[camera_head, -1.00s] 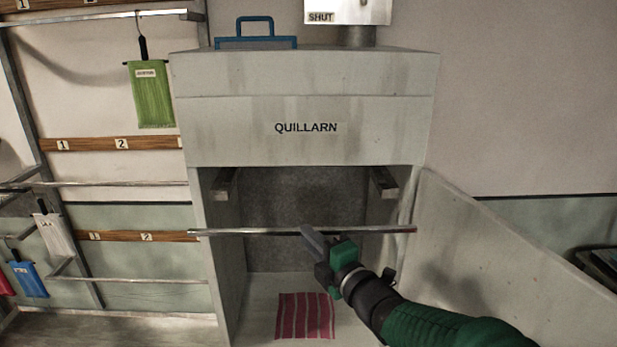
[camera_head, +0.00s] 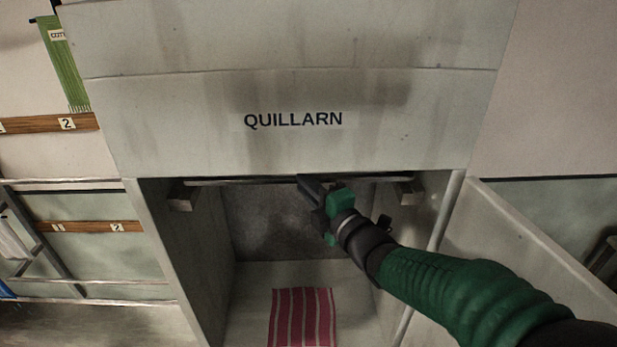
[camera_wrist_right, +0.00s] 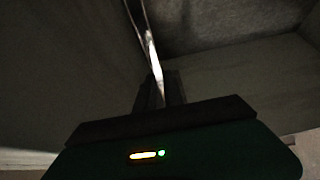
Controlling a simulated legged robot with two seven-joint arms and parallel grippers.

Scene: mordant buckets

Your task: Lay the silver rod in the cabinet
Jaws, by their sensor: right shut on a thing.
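The silver rod (camera_head: 245,182) lies level across the upper part of the cabinet opening, just under the front panel. My right gripper (camera_head: 308,186) is shut on the rod near its middle. The rod's ends are close to the two brackets, the left bracket (camera_head: 184,197) and the right bracket (camera_head: 408,192); I cannot tell whether it touches them. The cabinet (camera_head: 400,125) is pale grey and marked QUILLARN. In the right wrist view the rod (camera_wrist_right: 152,52) runs away from the dark jaws (camera_wrist_right: 158,90). My left gripper is not in view.
A red striped cloth (camera_head: 303,318) lies on the cabinet floor. A slanted pale panel (camera_head: 530,245) stands to the right of the opening. Metal rails and a numbered wooden strip (camera_head: 95,227) are on the left, with a green cloth (camera_head: 62,65) hanging above.

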